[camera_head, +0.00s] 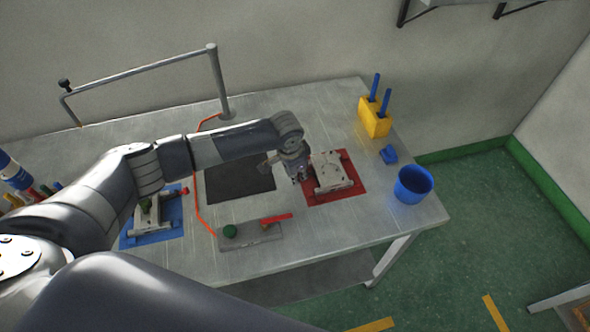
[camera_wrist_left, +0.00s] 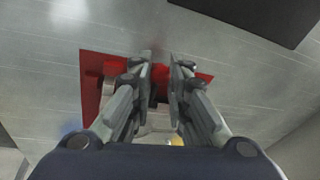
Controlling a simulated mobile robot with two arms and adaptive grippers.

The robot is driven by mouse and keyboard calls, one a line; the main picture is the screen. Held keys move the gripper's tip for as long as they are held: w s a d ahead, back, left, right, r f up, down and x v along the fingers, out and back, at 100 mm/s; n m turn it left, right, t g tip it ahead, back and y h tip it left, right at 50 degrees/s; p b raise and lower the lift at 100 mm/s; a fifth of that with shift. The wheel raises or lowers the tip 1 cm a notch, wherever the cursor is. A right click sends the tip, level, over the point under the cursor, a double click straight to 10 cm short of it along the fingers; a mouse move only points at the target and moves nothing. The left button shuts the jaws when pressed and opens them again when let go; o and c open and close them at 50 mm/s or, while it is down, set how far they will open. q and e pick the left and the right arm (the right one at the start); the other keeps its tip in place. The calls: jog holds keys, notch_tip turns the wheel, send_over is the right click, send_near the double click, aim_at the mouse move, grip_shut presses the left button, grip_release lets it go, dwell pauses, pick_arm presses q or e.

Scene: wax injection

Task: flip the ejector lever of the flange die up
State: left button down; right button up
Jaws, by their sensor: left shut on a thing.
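A light grey die (camera_head: 332,174), which I take to be the flange die, lies on a red mat (camera_head: 345,197) at the right of the table. My left gripper (camera_head: 299,179) is at the left side of this die, pointing down. In the left wrist view, my left gripper (camera_wrist_left: 161,70) has its fingers close together on a small red part (camera_wrist_left: 159,82), which looks like the ejector lever. The fingers hide much of it, so its exact angle cannot be told. The die body is mostly hidden behind the fingers there. My right gripper is not in view.
A second die (camera_head: 152,213) lies on a blue mat (camera_head: 143,238) at left. A dark mat (camera_head: 238,183) lies in the middle. A grey block (camera_head: 250,234) with green and red parts is near the front edge. A blue cup (camera_head: 413,185) and yellow holder (camera_head: 374,120) stand at right.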

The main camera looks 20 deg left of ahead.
pick_arm(q)
jog(key=shift+w+d+r+g+y+p, duration=0.3)
jog(key=shift+d+r+g+y, duration=0.1)
jog(key=shift+r+y, duration=0.25)
jog(key=shift+d+r+g+y, duration=0.15)
jog(key=shift+g+y, duration=0.35)
jog(key=shift+y, duration=0.25)
jog(key=c, duration=1.5)
grip_release()
jog(key=v, duration=1.2)
